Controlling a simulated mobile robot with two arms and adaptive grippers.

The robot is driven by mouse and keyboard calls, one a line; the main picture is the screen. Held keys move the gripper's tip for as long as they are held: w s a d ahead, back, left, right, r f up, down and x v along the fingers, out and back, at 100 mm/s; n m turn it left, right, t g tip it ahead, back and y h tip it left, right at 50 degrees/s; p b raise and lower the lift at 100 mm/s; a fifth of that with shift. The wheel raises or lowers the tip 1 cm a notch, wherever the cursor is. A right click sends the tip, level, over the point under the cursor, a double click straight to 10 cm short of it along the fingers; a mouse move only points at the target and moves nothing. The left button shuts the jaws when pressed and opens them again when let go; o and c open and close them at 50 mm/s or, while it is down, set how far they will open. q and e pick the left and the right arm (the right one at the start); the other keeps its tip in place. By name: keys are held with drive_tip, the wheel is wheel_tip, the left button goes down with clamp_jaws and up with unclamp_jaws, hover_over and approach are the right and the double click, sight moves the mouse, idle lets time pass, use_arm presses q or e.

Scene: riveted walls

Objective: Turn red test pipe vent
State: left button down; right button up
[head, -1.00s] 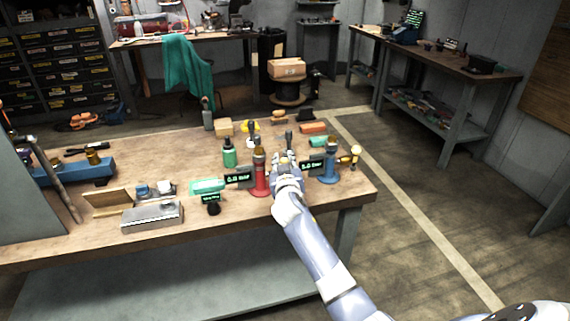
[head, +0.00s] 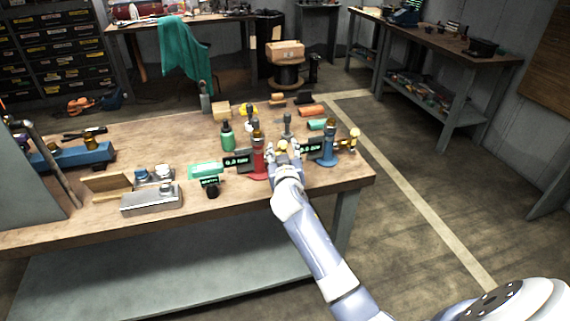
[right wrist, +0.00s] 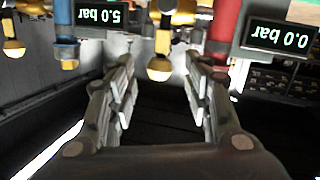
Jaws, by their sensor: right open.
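The red test pipe (head: 258,158) stands upright on the bench, with a brass top and a dark display reading 0.0 bar (head: 237,161) at its left. A blue pipe (head: 329,146) stands to the right, with a display reading 5.0 bar in the right wrist view (right wrist: 102,13). My right gripper (head: 284,153) is open and sits between the two pipes, just right of the red one. In the right wrist view, a brass knob (right wrist: 160,69) shows between the spread fingers, apart from both. The red pipe (right wrist: 222,24) is beyond the right finger. I cannot tell which part is its vent.
A green bottle (head: 227,137) stands left of the red pipe. A metal box (head: 151,199) and a blue tool (head: 85,157) lie farther left. Several small items crowd the bench behind the pipes. The wooden bench (head: 130,232) is bare along its front edge.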

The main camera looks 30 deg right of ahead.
drive_tip(key=v, duration=0.8)
drive_tip(key=shift+f, duration=0.1)
drive_tip(key=s+a+f+n+g+y, duration=0.1)
drive_tip(key=a+f+n+g+y, duration=0.15)
drive_tip(key=f, duration=0.85)
drive_tip(key=s+a+f+n+g+y, duration=0.1)
drive_tip(key=s+a+f, duration=0.15)
drive_tip(key=f, duration=0.85)
drive_tip(key=s+a+f+n+g+y, duration=0.15)
drive_tip(key=s+f, duration=0.25)
drive_tip(key=f, duration=0.4)
drive_tip(key=s+a+f+g+y, duration=0.1)
drive_tip(key=s+a+f, duration=0.1)
drive_tip(key=s+f, duration=0.5)
drive_tip(key=s+a+f+g+y, duration=0.1)
drive_tip(key=s+f+g, duration=0.3)
drive_tip(key=s+f, duration=1.35)
drive_tip(key=s+f+g, duration=0.1)
drive_tip(key=s+f, duration=0.2)
drive_tip(key=s, duration=0.7)
drive_tip(key=s+f+g, duration=0.2)
drive_tip(key=s+f, duration=0.1)
drive_tip(key=s, duration=0.7)
drive_tip(key=shift+s+d+n+g, duration=0.2)
drive_tip(key=shift+s+n+g, duration=0.1)
